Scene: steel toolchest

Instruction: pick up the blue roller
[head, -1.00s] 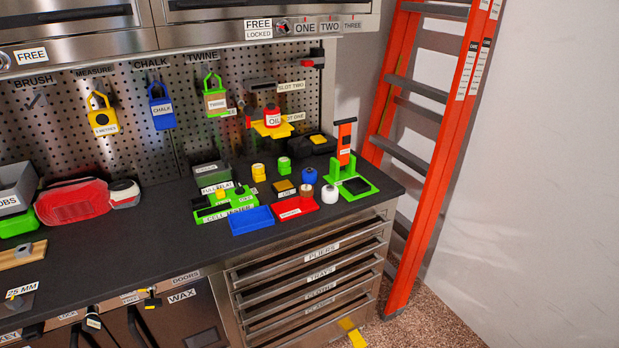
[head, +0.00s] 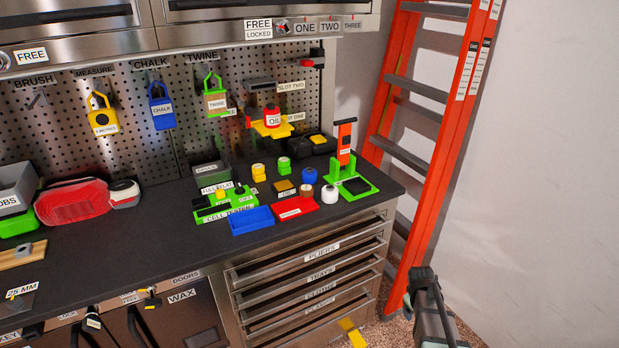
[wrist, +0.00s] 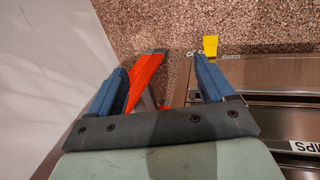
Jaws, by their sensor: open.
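A small blue roller (head: 309,175) stands upright on the dark worktop, among other small rollers near the right end of the bench. It does not show in the wrist view. My gripper (head: 421,278) is at the lower right of the head view, in front of the ladder's foot and to the right of the drawers, well apart from the roller. In the wrist view my gripper's two blue fingers (wrist: 160,75) are spread wide with nothing between them but the floor and the ladder's foot behind.
Near the roller stand a white-topped roller (head: 329,194), a green roller (head: 284,165), a yellow roller (head: 258,172), a red tray (head: 295,208), a blue tray (head: 251,220) and a green stand with an orange post (head: 345,143). An orange ladder (head: 440,150) leans right of the bench.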

